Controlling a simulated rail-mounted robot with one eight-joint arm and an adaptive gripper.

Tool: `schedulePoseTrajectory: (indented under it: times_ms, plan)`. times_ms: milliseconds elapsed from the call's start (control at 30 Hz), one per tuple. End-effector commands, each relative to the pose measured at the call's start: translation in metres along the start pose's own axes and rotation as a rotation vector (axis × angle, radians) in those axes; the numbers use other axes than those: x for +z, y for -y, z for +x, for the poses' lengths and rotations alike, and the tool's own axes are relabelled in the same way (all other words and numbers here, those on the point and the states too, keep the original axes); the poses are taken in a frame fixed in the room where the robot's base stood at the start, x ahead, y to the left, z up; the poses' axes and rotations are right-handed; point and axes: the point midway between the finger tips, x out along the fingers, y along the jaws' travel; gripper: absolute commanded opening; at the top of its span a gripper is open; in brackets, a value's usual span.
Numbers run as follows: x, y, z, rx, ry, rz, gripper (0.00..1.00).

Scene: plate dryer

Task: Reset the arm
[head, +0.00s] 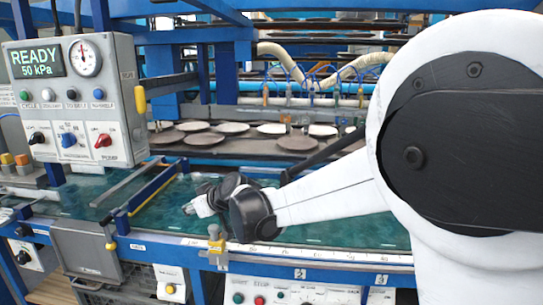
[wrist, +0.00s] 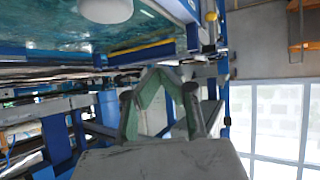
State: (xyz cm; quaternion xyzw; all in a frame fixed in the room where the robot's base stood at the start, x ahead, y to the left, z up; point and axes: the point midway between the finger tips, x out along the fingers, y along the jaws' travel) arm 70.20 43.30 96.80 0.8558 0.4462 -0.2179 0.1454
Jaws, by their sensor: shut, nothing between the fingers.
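My gripper (head: 197,204) hangs low over the green-blue belt surface (head: 330,232), left of the middle in the head view. It is small and partly hidden by my dark wrist. In the wrist view my gripper (wrist: 155,72) shows its green-lined fingers meeting at the tips, with nothing held. My white arm reaches in from the right side of the head view.
A control box (head: 75,100) reading READY and 50 kPa stands at the left. A blue rail with a yellow edge (head: 153,195) lies left of my gripper. Several plates (head: 297,142) rest behind the belt. A brass fitting (head: 216,246) stands on the front edge.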

Motion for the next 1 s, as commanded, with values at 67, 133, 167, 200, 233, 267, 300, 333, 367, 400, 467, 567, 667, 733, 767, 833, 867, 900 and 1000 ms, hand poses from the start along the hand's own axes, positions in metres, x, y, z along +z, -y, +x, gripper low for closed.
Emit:
schedulePoseTrajectory:
  times_ms: [67,133,167,200,233,267,300,333,367,400,467,567,667,733,767,833,867,900,1000]
  plan:
    - [0.003,-0.010,-0.035,0.030,0.027,0.033,0.00]
    - [0.007,-0.017,-0.063,0.053,0.052,0.061,0.00]
    - [0.009,-0.019,-0.075,0.064,0.062,0.075,0.00]
    - [0.012,-0.022,-0.091,0.078,0.076,0.090,0.00]
    - [0.015,-0.024,-0.102,0.090,0.085,0.104,0.00]
    - [0.018,-0.027,-0.114,0.102,0.096,0.117,0.00]
    - [0.022,-0.028,-0.129,0.116,0.109,0.134,0.00]
    - [0.025,-0.030,-0.141,0.128,0.120,0.148,0.00]
    - [0.029,-0.031,-0.153,0.140,0.129,0.161,0.00]
    - [0.034,-0.032,-0.168,0.156,0.142,0.178,0.00]
    - [0.042,-0.034,-0.190,0.181,0.161,0.205,0.00]
    - [0.057,-0.034,-0.227,0.223,0.193,0.253,0.00]
    - [0.073,-0.033,-0.262,0.269,0.223,0.299,0.00]
    - [0.086,-0.030,-0.286,0.300,0.244,0.333,0.00]
    - [0.092,-0.029,-0.296,0.315,0.252,0.348,0.00]
    - [0.105,-0.025,-0.319,0.348,0.271,0.382,0.00]
    - [0.112,-0.024,-0.329,0.364,0.280,0.397,0.00]
    - [0.120,-0.021,-0.342,0.383,0.291,0.417,0.00]
    - [0.142,-0.014,-0.372,0.435,0.316,0.466,0.00]
